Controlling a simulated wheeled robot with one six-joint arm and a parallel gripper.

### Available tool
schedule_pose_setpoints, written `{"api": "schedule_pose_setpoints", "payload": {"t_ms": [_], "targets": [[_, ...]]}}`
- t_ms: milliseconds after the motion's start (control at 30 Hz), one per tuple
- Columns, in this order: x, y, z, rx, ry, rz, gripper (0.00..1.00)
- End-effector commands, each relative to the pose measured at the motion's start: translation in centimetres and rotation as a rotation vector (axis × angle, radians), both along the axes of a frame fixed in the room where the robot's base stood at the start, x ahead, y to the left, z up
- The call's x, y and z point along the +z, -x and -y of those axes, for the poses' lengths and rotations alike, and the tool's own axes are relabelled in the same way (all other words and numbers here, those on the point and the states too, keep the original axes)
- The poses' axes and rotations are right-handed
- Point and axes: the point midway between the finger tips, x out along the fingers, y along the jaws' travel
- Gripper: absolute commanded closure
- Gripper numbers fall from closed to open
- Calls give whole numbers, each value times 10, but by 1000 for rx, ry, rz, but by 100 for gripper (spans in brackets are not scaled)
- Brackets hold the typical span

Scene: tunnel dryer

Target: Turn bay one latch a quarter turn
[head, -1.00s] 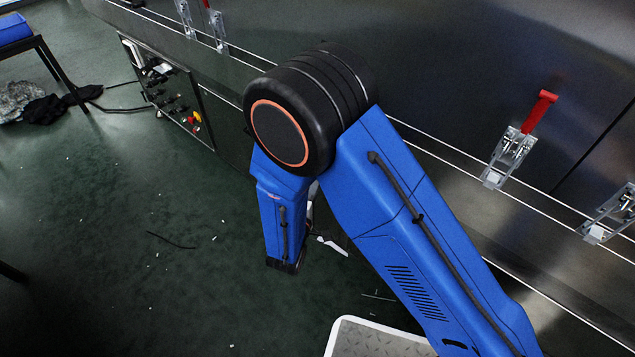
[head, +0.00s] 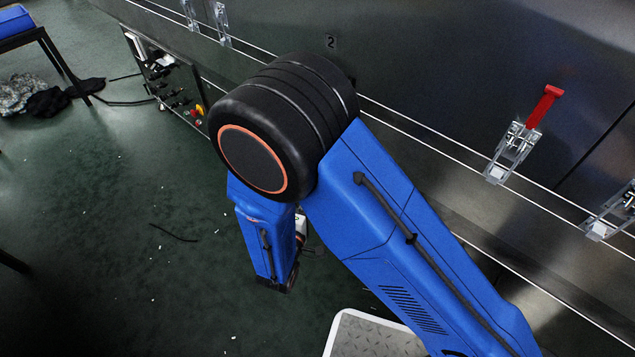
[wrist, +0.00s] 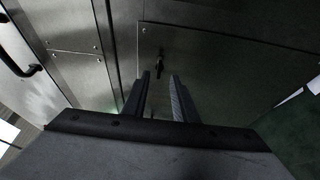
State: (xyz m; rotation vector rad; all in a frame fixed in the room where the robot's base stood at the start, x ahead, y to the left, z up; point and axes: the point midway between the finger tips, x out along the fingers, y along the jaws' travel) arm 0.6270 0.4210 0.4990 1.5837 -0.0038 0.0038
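A small dark latch (wrist: 159,62) stands out from a grey metal panel in the wrist view, near the panel's upper left corner. No bay number shows beside it. My gripper (wrist: 161,76) is open, its two fingers apart and pointing at the panel. The latch appears in line with the gap between the fingertips, beyond them; nothing is held. Contact between fingers and latch cannot be made out. In the head view my blue arm hides the gripper and this latch.
A toggle clamp with a red handle (head: 545,103) sits on the dryer wall (head: 450,90) at right, with another clamp (head: 612,212) beside it. A "2" label (head: 331,42) is above my arm. A control box (head: 165,75) stands at left. The green floor (head: 110,210) is mostly clear.

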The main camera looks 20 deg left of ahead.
Motion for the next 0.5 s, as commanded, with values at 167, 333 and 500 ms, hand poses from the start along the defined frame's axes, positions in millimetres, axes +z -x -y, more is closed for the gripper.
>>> {"api": "schedule_pose_setpoints", "payload": {"t_ms": [167,333,500], "targets": [[0,31,-1,3,0,0,74],[0,59,-1,3,-1,0,74],[0,84,0,2,0,1,74]]}}
